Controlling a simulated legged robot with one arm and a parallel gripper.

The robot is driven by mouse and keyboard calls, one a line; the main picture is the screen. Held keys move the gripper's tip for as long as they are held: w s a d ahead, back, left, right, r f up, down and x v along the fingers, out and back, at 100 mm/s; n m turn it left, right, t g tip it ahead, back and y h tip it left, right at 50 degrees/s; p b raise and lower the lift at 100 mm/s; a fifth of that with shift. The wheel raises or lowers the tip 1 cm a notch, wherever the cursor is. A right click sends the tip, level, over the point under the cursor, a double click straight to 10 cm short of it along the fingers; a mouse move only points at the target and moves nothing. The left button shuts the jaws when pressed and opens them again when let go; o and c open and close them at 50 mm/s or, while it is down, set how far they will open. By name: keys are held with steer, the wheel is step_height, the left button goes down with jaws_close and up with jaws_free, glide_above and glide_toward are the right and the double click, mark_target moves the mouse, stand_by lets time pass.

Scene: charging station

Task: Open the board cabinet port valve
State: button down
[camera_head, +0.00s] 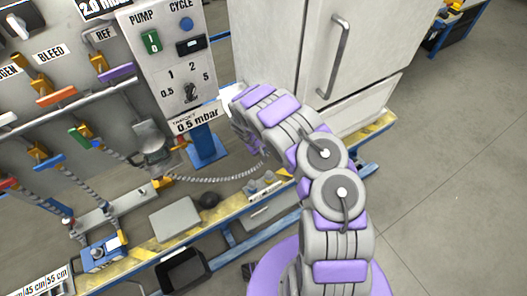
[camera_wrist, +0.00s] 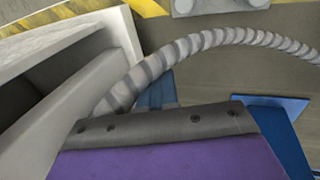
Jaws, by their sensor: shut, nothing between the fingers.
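The valve board stands at the left in the head view. Its handles include a purple one (camera_head: 116,75) under the REF label, an orange one (camera_head: 57,95) under BLEED, a green one (camera_head: 80,137) and a blue one (camera_head: 48,163). No readable label marks the cabinet port valve, so I cannot tell which it is. My gripper (camera_wrist: 160,125) is shut and empty in the wrist view, near a ribbed grey hose (camera_wrist: 190,45). In the head view it is mostly hidden behind my arm, low beside the control panel's blue post and right of the handles.
A control panel (camera_head: 175,70) reads "TARGET 0.5 mbar". A white cabinet (camera_head: 300,40) with a long handle (camera_head: 338,60) stands behind my arm. A yellow-striped bench edge (camera_head: 140,255) runs below the board. Open floor (camera_head: 460,150) lies at the right.

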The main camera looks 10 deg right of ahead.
steer(key=b, duration=0.2)
steer(key=h+b, duration=0.1)
steer(key=b, duration=0.2)
steer(key=shift+w+d+f, duration=0.1)
steer(key=shift+w+f, duration=0.05)
steer(key=shift+f, duration=0.2)
